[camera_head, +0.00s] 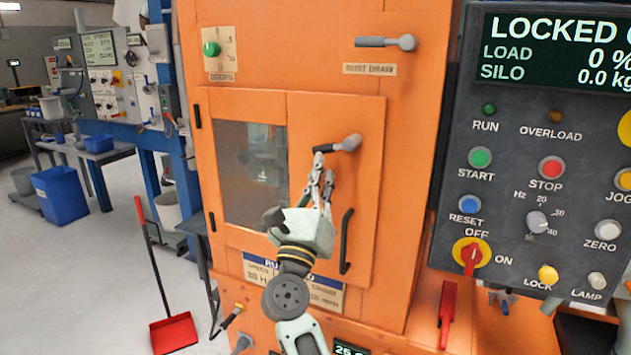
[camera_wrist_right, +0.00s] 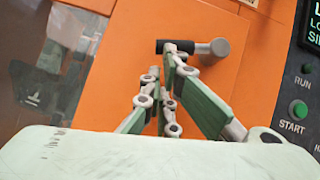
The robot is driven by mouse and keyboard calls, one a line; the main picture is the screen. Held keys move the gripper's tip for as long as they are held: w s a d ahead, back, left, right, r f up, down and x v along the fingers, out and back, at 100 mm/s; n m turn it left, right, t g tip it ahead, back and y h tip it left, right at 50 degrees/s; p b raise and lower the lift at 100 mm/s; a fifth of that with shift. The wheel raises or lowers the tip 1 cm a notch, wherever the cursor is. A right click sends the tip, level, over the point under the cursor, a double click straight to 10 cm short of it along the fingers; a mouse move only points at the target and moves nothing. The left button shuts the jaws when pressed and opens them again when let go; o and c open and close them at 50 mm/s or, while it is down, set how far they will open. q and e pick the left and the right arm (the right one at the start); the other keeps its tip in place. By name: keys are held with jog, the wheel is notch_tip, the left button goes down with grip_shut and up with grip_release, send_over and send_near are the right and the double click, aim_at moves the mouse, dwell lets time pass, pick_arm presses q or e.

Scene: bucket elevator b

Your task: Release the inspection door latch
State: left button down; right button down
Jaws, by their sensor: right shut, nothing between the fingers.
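The inspection door (camera_head: 365,200) is an orange panel with a dark window (camera_head: 250,170) on its left and a black vertical handle (camera_head: 346,240) at its lower right. It looks closed. Its latch (camera_head: 347,144) is a grey hub with a dark lever pointing left. The latch also shows in the right wrist view (camera_wrist_right: 218,47). My right gripper (camera_head: 322,164) is shut and empty, its fingertips at the free end of the lever. In the right wrist view the fingertips (camera_wrist_right: 162,65) overlap the lever's left part; I cannot tell whether they touch. My left gripper is not in view.
A second similar lever (camera_head: 390,42) sits above the door. A control panel (camera_head: 520,150) with a screen, buttons and a red-yellow switch stands at the right. A red dustpan (camera_head: 174,332) and a blue bin (camera_head: 60,194) stand on the floor at the left.

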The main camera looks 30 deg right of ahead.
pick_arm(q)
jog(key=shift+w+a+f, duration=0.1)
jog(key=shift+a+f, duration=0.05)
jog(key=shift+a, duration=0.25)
pick_arm(e)
jog(key=shift+w+a+r, duration=0.3)
jog(key=shift+w+r, duration=0.2)
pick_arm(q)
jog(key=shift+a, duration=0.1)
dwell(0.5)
